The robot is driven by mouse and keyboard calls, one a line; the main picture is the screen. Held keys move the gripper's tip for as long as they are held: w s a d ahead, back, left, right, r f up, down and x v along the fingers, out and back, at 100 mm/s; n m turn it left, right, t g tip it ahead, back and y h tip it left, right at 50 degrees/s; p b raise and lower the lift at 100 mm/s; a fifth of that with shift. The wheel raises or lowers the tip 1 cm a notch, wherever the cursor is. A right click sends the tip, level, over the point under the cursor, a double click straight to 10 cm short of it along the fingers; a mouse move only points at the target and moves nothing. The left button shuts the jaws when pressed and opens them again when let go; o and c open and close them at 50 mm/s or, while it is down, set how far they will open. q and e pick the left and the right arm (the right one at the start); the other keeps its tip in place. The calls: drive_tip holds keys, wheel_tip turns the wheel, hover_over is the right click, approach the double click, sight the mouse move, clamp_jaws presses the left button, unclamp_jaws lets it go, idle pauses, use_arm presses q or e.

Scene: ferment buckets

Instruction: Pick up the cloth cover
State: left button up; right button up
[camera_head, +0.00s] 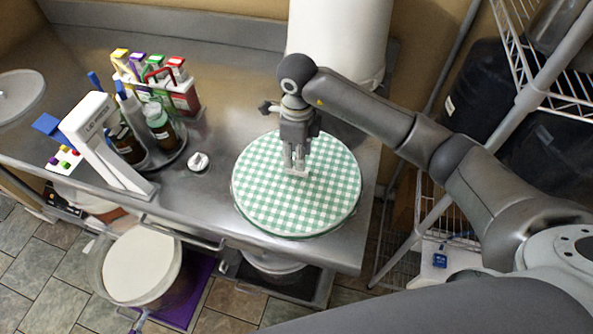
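The cloth cover (262,204) is a round green-and-white checked cloth lying flat near the right end of the steel counter. My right gripper (295,168) points straight down over the upper middle of the cloth. Its fingertips are at or just above the cloth and look close together. A small pale piece shows at the fingertips, and I cannot tell whether it is part of the cover or of the fingers. Whether the fingers hold anything is not clear. The gripper hides a small part of the cloth. My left gripper is not in view.
A large white bucket (340,38) stands behind the cloth. To the left are a small white object (198,162), dark bottles (160,132), a white stand-like device (103,145) and a rack with coloured caps (183,93). A wire shelf (545,60) rises at right.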

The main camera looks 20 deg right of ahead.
sight(297, 173)
drive_tip(key=shift+f, duration=0.65)
drive_tip(key=shift+f+p, duration=0.3)
drive_tip(key=shift+p, duration=0.2)
wheel_tip(297, 173, down, 4)
drive_tip(key=shift+a+r+p, duration=0.1)
drive_tip(key=shift+r+p, duration=0.15)
drive_tip(key=shift+p, duration=0.65)
drive_tip(key=shift+w+f, duration=0.1)
drive_tip(key=shift+f, duration=0.4)
clamp_jaws()
